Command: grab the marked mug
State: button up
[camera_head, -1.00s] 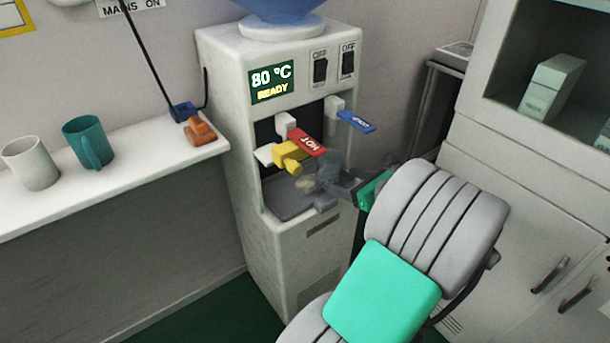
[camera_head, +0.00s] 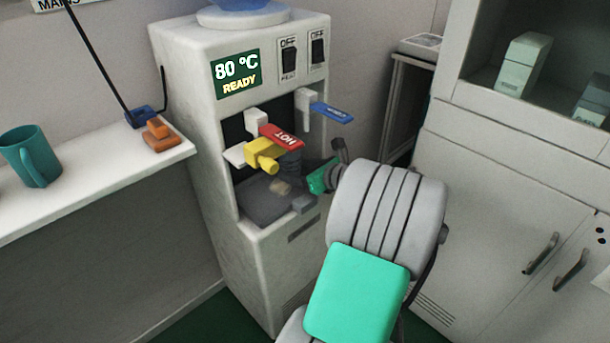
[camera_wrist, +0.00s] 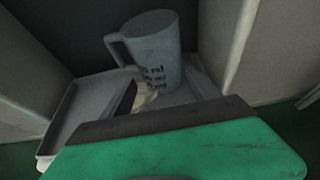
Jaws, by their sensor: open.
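A grey mug (camera_wrist: 155,48) with dark "ml" graduation marks stands upright on the dispenser's drip tray (camera_wrist: 62,120) in the wrist view, its handle to the left. In the head view the mug cannot be told clearly in the dim bay. My gripper (camera_head: 318,180) is at the right side of the bay opening, open and empty. In the wrist view its green body and dark front edge fill the bottom, with the mug just beyond, apart from it. The fingertips are hard to make out.
The white dispenser (camera_head: 180,55) has a red HOT lever (camera_head: 281,136), a yellow part (camera_head: 262,155) and a blue lever (camera_head: 332,112) above the bay. A teal mug (camera_head: 32,158) and an orange object (camera_head: 160,135) are on the left shelf (camera_head: 95,170). Cabinets (camera_head: 500,190) stand right.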

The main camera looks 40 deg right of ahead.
aim_at(297, 156)
jog(key=shift+r, duration=0.15)
jog(key=c, duration=1.5)
jog(key=shift+r, duration=0.1)
jog(key=shift+r+p, duration=1.45)
jog(key=shift+r, duration=0.45)
jog(key=s+p, duration=0.1)
jog(key=s, duration=0.5)
jog(key=s+p, duration=0.2)
jog(key=s, duration=0.4)
jog(key=s+d+p, duration=0.1)
jog(key=s, duration=0.5)
jog(key=shift+f+p, duration=0.25)
jog(key=shift+p, duration=0.1)
jog(key=shift+s, duration=0.1)
